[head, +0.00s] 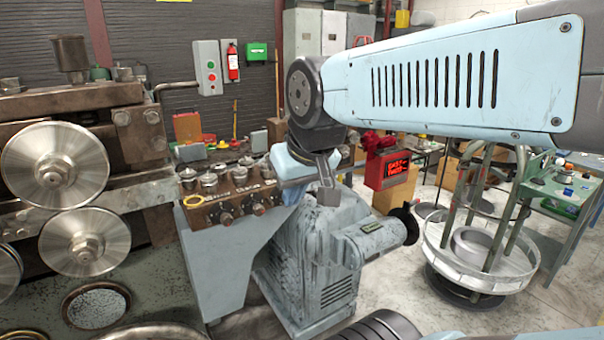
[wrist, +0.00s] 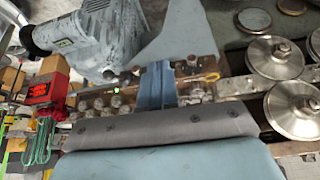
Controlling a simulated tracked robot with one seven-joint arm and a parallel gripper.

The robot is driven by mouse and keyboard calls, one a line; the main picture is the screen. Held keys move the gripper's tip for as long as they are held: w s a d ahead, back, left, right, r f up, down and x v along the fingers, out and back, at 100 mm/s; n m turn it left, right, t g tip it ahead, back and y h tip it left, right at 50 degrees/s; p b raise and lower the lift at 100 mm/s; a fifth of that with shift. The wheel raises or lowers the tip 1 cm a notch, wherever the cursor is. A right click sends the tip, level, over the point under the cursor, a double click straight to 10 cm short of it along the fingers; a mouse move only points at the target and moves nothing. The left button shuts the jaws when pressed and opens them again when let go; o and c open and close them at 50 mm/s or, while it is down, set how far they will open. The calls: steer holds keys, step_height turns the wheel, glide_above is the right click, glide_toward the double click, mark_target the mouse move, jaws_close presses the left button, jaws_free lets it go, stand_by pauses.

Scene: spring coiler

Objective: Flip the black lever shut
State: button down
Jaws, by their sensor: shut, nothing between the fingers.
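My gripper (head: 291,193) is shut and empty at the right end of a brown control panel (head: 232,212) in the head view. In the wrist view its blue fingers (wrist: 157,84) are together in front of the panel, hiding part of it. I cannot surely single out the black lever in either view; part of the panel is behind my gripper. I cannot tell whether the fingers touch the panel.
The coiler with shiny metal rollers (head: 55,165) stands left of the panel. A grey-blue motor housing (head: 325,265) with a black end wheel is below my arm. A red sign box (head: 388,168) and a round reel stand (head: 478,258) are to the right, with open floor between.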

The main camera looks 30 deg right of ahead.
steer(key=shift+w+a, duration=0.1)
steer(key=w+d+r+m+g+y, duration=0.1)
steer(key=w+d+r+m+g, duration=0.1)
steer(key=w+d+m, duration=0.7)
steer(key=w+d+r+m+g+y, duration=0.1)
steer(key=w+d+r+m+g, duration=0.2)
steer(key=w+d+m+g, duration=0.2)
steer(key=w+d+m, duration=0.3)
steer(key=w+d, duration=0.2)
steer(key=shift+w+d+r+m+g, duration=0.25)
steer(key=shift+w+d+m+g, duration=0.05)
steer(key=shift+m, duration=0.1)
steer(key=x, duration=1.4)
steer(key=shift+a, duration=0.15)
